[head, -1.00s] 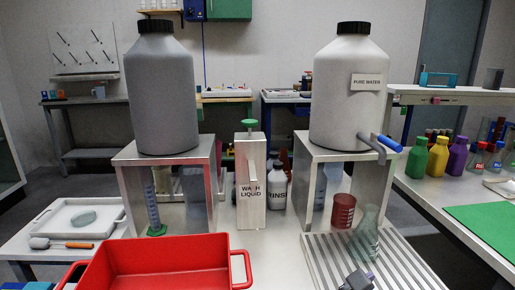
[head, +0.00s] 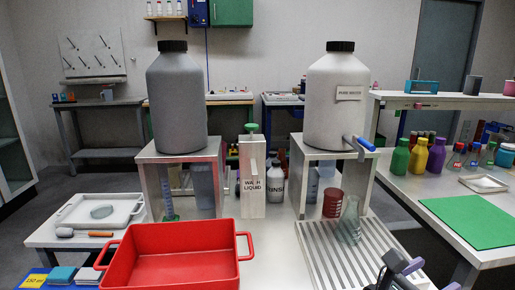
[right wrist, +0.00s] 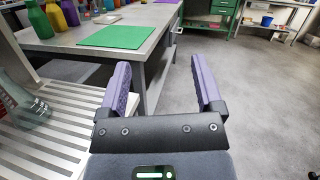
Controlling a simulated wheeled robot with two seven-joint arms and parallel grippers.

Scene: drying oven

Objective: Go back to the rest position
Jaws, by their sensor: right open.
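My right gripper (head: 408,275) is at the bottom right of the head view, near the right edge of the ribbed drain board (head: 330,268). In the right wrist view its two purple fingers (right wrist: 163,90) stand wide apart with nothing between them. They point over the floor beside the table with the green mat (right wrist: 115,37). A glass conical flask (head: 350,225) stands upright on the drain board, left of the gripper and apart from it; it also shows at the left edge of the right wrist view (right wrist: 25,100). My left gripper is not in view.
A red tray (head: 185,230) stands at the front. The grey tank (head: 177,105) and the pure water tank (head: 335,105) stand on metal stands. A red beaker (head: 332,203) is behind the flask. Coloured bottles (head: 418,156) are on the right table. Open floor (right wrist: 250,110) lies beyond my right gripper.

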